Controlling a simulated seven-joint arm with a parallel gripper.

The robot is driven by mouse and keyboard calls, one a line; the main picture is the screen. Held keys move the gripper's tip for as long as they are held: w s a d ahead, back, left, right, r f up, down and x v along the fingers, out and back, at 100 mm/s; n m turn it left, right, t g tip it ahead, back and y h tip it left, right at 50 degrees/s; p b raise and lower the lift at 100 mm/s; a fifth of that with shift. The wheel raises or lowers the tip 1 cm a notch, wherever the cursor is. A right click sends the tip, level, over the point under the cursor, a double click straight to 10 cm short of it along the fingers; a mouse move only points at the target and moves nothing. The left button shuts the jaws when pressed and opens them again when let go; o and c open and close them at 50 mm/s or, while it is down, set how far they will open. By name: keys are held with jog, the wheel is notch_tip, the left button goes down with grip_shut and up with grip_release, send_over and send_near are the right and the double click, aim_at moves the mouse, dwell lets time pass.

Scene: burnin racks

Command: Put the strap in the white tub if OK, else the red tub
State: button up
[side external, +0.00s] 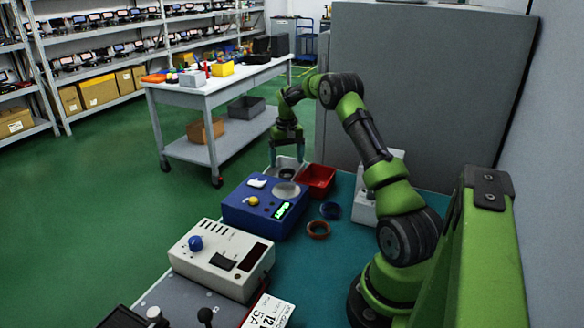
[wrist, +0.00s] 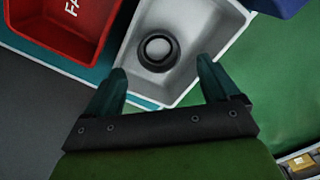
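A dark ring-shaped strap (wrist: 157,50) lies flat on the floor of the white tub (wrist: 205,45). My gripper (wrist: 161,68) is open over this tub, its two fingers apart with nothing held between them. The red tub (wrist: 60,22) is beside the white one, with white letters partly cut off. In the side view my gripper (side external: 286,157) points down at the white tub (side external: 283,161), with the red tub (side external: 317,178) to its right.
A blue tester (side external: 262,208) with a lit green display, too small to read surely, stands in front of the tubs. A cream box (side external: 222,260) with a blue knob is nearer. A grey-white device (side external: 365,205) stands at right, beside a grey partition (side external: 420,90).

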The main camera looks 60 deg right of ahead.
aim_at(288, 175)
notch_tip(288, 175, up, 17)
dwell(0.7)
jog(key=shift+d, duration=0.1)
jog(key=s+a+r+n+t, duration=0.1)
jog(key=s+a+t, duration=0.1)
jog(key=a, duration=1)
jog(key=s+a+r+t, duration=0.1)
jog(key=s+a+r, duration=0.1)
jog(key=a, duration=0.9)
jog(key=s+a+n+t+y, duration=0.1)
jog(key=s+a+n+t, duration=0.1)
jog(key=s+a, duration=0.4)
jog(key=s+a+n+t, duration=0.2)
jog(key=s+a, duration=0.5)
jog(key=a, duration=0.5)
jog(key=shift+s+f+y, duration=0.15)
jog(key=shift+s+y, duration=0.15)
jog(key=shift+y, duration=0.1)
